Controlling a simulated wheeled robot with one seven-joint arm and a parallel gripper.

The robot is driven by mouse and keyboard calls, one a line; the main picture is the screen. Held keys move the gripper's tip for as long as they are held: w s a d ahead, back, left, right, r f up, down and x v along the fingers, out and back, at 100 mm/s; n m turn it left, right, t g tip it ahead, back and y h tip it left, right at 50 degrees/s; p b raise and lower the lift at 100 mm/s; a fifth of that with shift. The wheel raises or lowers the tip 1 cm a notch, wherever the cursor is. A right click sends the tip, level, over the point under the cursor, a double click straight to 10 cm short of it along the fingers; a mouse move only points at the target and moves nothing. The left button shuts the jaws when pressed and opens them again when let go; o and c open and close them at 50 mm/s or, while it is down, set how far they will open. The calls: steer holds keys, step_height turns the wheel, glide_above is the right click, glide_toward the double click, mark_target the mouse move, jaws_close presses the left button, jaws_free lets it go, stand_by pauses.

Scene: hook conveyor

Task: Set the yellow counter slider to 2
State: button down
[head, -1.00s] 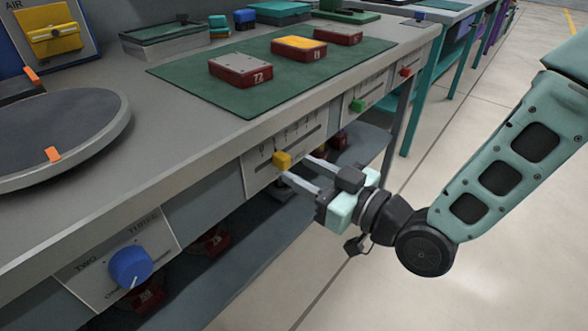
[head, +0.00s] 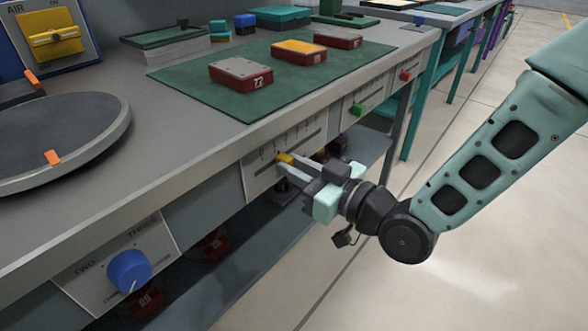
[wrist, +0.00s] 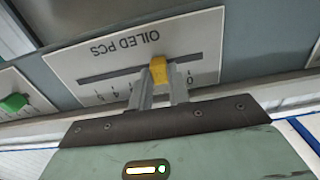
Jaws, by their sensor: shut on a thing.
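The yellow slider knob (head: 285,157) sits in the slot of a pale counter panel (head: 255,182) on the bench front. It also shows in the wrist view (wrist: 158,70), where the panel reads OILED PCS upside down. My gripper (head: 287,166) is shut on the knob, with one finger on each side. In the wrist view the gripper (wrist: 159,84) reaches to the slot, with the knob between its fingertips. The numerals 0 and 1 are to the right of the knob there, and higher ones to the left. The fingers hide the numerals nearest the knob.
A green slider (head: 357,109) and a red slider (head: 405,76) are farther right along the bench front. A blue dial (head: 130,270) is to the left. Red boxes (head: 241,80) lie on the green mat above. The floor right of the bench is clear.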

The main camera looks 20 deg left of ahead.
steer(key=shift+w+d, duration=0.25)
steer(key=shift+w, duration=0.3)
steer(key=shift+w+d, duration=0.2)
steer(key=shift+w, duration=0.3)
steer(key=c, duration=1.3)
jaws_free()
steer(key=shift+p+v, duration=4.5)
steer(key=shift+v, duration=4.15)
